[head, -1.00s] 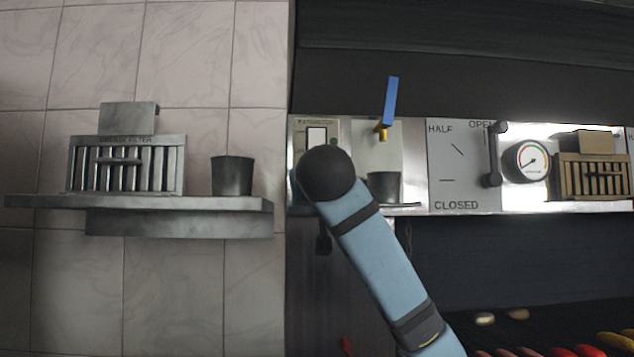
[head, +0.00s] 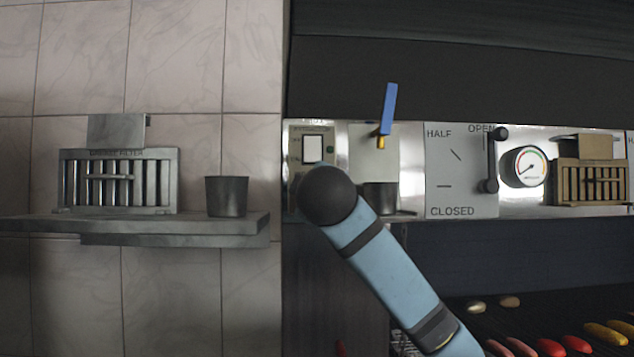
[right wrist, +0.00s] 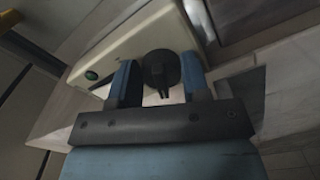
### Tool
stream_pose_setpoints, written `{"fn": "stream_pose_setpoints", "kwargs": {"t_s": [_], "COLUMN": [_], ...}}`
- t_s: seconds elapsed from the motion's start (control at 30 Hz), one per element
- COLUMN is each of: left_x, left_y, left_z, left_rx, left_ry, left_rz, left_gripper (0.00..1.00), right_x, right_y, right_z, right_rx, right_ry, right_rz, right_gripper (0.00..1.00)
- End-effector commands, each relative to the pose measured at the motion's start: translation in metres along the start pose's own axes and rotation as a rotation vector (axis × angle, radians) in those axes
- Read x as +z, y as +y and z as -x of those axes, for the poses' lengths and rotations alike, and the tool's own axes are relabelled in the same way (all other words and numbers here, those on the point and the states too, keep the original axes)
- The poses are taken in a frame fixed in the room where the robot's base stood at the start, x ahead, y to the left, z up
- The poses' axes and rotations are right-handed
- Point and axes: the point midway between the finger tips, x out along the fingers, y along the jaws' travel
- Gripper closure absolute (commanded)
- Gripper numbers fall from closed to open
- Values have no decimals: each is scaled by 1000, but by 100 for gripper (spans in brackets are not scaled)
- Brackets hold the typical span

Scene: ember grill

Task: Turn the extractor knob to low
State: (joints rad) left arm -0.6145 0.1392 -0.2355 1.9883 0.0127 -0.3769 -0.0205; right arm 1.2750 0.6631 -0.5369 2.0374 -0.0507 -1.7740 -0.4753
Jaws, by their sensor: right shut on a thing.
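The extractor panel (head: 311,148) is a pale plate with a white rocker switch (head: 312,149) and small lettering, left of the blue-handled valve. My right arm covers its lower part in the head view, so the knob is hidden there. In the right wrist view the round black extractor knob (right wrist: 161,76) stands out from the cream panel box (right wrist: 130,50), beside a small green light (right wrist: 92,75). My right gripper (right wrist: 160,64) has its two blue fingers on either side of the knob and is shut on it. The knob's setting cannot be read. My left gripper is not in view.
A blue lever (head: 389,108) stands upright right of the panel. Further right are a HALF/OPEN/CLOSED plate (head: 455,185) with a black lever (head: 491,160), and a gauge (head: 526,166). A shelf (head: 140,228) at left carries a grease filter (head: 75,180) and dark cup (head: 227,197).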

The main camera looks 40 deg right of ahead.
Motion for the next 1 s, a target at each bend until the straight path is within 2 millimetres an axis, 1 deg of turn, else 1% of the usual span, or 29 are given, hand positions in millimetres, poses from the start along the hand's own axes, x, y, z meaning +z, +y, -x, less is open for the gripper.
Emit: {"fn": "stream_pose_setpoints", "kwargs": {"t_s": [0.03,0.1,0.4,0.67,1.0], "left_x": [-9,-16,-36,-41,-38], "left_y": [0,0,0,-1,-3], "left_z": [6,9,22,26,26], "left_rx": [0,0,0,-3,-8], "left_ry": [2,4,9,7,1], "left_rz": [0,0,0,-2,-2], "left_gripper": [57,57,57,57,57], "right_x": [-2,-2,-2,-1,-1], "right_y": [4,4,5,3,2], "right_z": [0,0,0,0,0], "right_rx": [-2,-2,-1,-1,-1], "right_ry": [-1,0,-1,1,1], "right_rz": [43,103,307,399,424], "right_gripper": [81,81,81,81,81]}}
